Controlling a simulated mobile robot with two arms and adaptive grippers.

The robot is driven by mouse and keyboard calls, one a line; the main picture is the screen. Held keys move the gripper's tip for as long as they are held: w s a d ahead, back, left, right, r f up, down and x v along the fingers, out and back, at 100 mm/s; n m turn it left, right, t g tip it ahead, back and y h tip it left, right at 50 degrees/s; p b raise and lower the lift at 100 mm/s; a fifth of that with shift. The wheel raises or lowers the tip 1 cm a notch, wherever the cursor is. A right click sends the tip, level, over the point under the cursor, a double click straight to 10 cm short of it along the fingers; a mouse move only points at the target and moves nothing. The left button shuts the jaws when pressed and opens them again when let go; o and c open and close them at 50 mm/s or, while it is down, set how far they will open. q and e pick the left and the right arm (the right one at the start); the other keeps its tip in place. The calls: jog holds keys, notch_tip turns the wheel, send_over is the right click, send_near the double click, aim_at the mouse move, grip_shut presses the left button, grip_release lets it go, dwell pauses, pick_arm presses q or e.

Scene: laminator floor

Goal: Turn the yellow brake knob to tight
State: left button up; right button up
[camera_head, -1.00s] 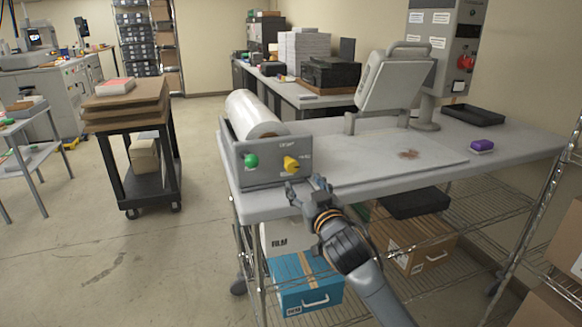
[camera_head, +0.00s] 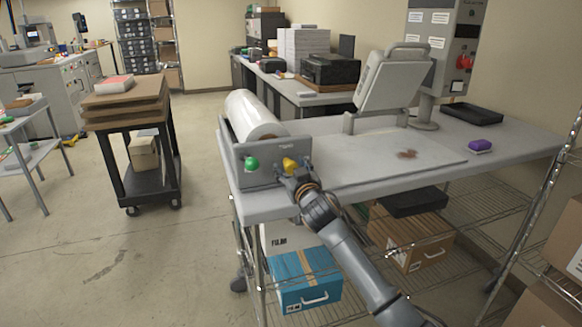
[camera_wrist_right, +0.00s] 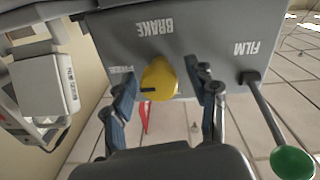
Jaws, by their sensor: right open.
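The yellow brake knob (camera_head: 290,163) is on the front of the grey film-roll unit (camera_head: 262,177), right of a green knob (camera_head: 251,163). My right gripper (camera_head: 291,176) is at the knob and partly covers its lower side. In the right wrist view the yellow knob (camera_wrist_right: 160,80) lies between the spread fingers of the open right gripper (camera_wrist_right: 166,84), with visible gaps at both sides. The knob's dark mark points left in that upside-down view, on the side of a partly hidden label. My left gripper is not in view.
In the wrist view the green knob (camera_wrist_right: 292,162) stands out on a rod close to the right finger. A white film roll (camera_head: 252,116) lies behind the panel. The bench top (camera_head: 345,165) right of it is mostly clear. A blue box (camera_head: 305,280) sits below.

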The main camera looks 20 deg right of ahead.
jog(key=c, duration=1.2)
jog(key=shift+o, duration=0.2)
